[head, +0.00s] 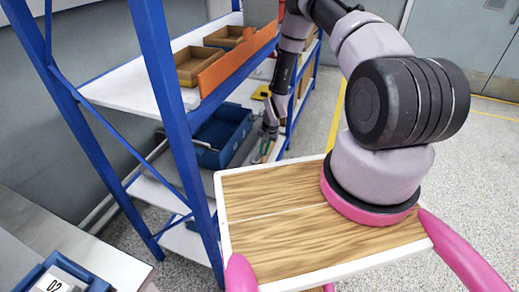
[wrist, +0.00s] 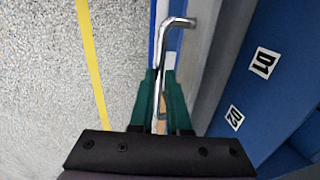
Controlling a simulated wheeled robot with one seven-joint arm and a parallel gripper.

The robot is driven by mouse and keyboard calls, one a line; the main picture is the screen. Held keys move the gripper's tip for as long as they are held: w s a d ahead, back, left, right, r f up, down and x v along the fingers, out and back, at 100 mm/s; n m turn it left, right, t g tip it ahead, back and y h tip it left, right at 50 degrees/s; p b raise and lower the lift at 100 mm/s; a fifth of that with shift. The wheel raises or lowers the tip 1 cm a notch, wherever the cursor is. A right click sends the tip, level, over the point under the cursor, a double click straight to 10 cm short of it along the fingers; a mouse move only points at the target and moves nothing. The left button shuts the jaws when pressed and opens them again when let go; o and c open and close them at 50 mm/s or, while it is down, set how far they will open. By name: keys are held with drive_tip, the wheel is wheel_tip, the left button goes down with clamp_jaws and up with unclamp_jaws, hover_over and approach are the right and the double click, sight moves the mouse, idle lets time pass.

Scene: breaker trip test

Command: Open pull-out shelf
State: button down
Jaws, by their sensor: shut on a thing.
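The pull-out shelf (wrist: 205,65) is a grey board that runs up the middle of the wrist view, with a blue front edge. A bent metal bar handle (wrist: 176,22) stands out from that front edge. My gripper (wrist: 160,82) has its green fingers on both sides of the handle bar and is shut on it. In the head view my gripper (head: 264,150) is low at the front of the blue rack (head: 158,75), beside the shelf level that holds a blue bin. The handle is too small to make out there.
Blue bins labelled D1 (wrist: 264,62) and D2 (wrist: 235,117) sit on the shelf. An orange-fronted upper shelf (head: 238,62) holds brown trays (head: 198,66) above my gripper. A bench (head: 100,250) stands at lower left. The floor right of the rack is open, with a yellow line (wrist: 90,60).

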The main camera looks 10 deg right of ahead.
drive_tip(key=s+d, duration=0.7)
drive_tip(key=d, duration=0.4)
drive_tip(key=s+d, duration=0.7)
drive_tip(key=d, duration=0.4)
drive_tip(key=shift+s, duration=0.4)
drive_tip(key=shift+d, duration=0.1)
drive_tip(key=c, duration=0.9)
unclamp_jaws()
drive_tip(key=r, duration=0.3)
drive_tip(key=d+r, duration=0.1)
drive_tip(key=r, duration=0.3)
drive_tip(key=s+r, duration=0.1)
drive_tip(key=r, duration=0.2)
drive_tip(key=shift+d+r, duration=0.35)
